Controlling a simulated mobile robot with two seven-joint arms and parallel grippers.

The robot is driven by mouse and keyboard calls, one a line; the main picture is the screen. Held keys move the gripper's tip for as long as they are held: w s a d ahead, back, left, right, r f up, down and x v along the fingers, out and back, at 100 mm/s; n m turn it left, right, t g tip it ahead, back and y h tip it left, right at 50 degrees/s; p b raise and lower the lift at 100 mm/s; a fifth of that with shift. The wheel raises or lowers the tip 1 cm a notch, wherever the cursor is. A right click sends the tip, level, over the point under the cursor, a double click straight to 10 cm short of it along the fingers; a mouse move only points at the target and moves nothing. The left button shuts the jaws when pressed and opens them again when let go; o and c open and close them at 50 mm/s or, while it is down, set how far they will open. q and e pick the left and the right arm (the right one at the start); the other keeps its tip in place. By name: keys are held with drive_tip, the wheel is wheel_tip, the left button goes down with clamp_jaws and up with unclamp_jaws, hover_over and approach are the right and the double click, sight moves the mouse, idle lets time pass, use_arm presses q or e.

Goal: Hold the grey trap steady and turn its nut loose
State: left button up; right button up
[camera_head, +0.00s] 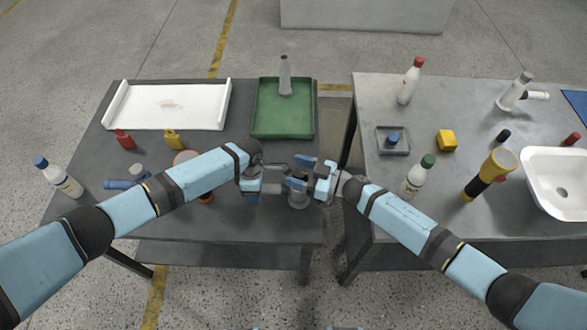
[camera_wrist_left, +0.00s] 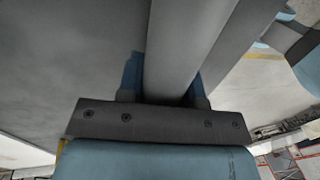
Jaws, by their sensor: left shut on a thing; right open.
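The grey trap (camera_head: 298,199) stands near the right edge of the left table, mostly hidden by my grippers in the head view. In the left wrist view its grey tube (camera_wrist_left: 187,50) runs between the blue fingers. My left gripper (camera_head: 279,182) is shut on the trap from the left; it also shows in the left wrist view (camera_wrist_left: 163,85). My right gripper (camera_head: 302,172) is open close by on the right, by the trap's upper part. I cannot tell whether it touches the trap. The nut cannot be made out.
A green tray (camera_head: 258,133) holding an upright grey part (camera_head: 285,76) is behind the grippers. A gap separates the right table (camera_head: 385,215), where a green-capped bottle (camera_head: 416,178) stands near my right arm.

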drive_tip(key=shift+w+a, duration=0.25)
drive_tip(key=shift+a, duration=0.35)
drive_tip(key=shift+s, duration=0.1)
drive_tip(key=c, duration=0.9)
drive_tip(key=shift+t, duration=0.3)
drive_tip(key=shift+c, duration=0.2)
drive_tip(key=m+t+h, duration=0.1)
drive_tip(key=t, duration=0.1)
drive_tip(key=m+t+h, duration=0.1)
drive_tip(key=m+t, duration=0.1)
drive_tip(key=shift+w+h, duration=0.2)
drive_tip(key=shift+h, duration=0.1)
drive_tip(key=shift+w+d+m+t+h, duration=0.1)
drive_tip(key=shift+w+m+t+h, duration=0.05)
drive_tip(key=shift+m+t+h, duration=0.65)
drive_tip(key=shift+w+d+m+t+h, duration=0.1)
drive_tip(key=shift+m+t+h, duration=0.7)
